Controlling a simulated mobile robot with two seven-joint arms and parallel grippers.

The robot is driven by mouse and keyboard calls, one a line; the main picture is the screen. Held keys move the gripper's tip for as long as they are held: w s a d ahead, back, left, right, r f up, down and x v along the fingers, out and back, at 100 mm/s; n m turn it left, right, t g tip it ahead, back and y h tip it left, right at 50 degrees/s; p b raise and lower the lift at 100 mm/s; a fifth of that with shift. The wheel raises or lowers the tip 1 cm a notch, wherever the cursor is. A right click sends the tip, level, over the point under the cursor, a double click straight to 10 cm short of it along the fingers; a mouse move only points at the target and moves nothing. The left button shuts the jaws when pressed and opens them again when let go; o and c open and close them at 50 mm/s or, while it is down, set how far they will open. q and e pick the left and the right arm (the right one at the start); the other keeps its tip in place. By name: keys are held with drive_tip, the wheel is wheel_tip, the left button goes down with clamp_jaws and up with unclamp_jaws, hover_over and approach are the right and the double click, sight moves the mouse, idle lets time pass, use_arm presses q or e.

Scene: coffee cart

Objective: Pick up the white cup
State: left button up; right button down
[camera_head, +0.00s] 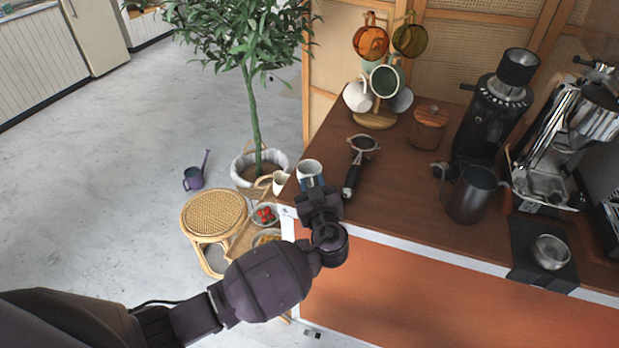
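A white cup (309,169) stands near the left corner of the brown counter. My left gripper (314,187) is right in front of it, at the near side of the cup, and hides its lower part. The fingertips overlap the cup in this view. I cannot tell whether they touch it, or whether they are open or shut. Another white cup (357,97) hangs on the mug rack (376,119) at the back of the counter. My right gripper is not in view.
A portafilter (352,178) lies close to the right of the cup. A wooden canister (428,128), black grinder (489,120), dark pitcher (471,196) and espresso machine (560,135) stand further right. A rattan stool (214,214) and potted plant (255,165) are left of the counter.

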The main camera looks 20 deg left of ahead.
use_arm(q)
clamp_jaws()
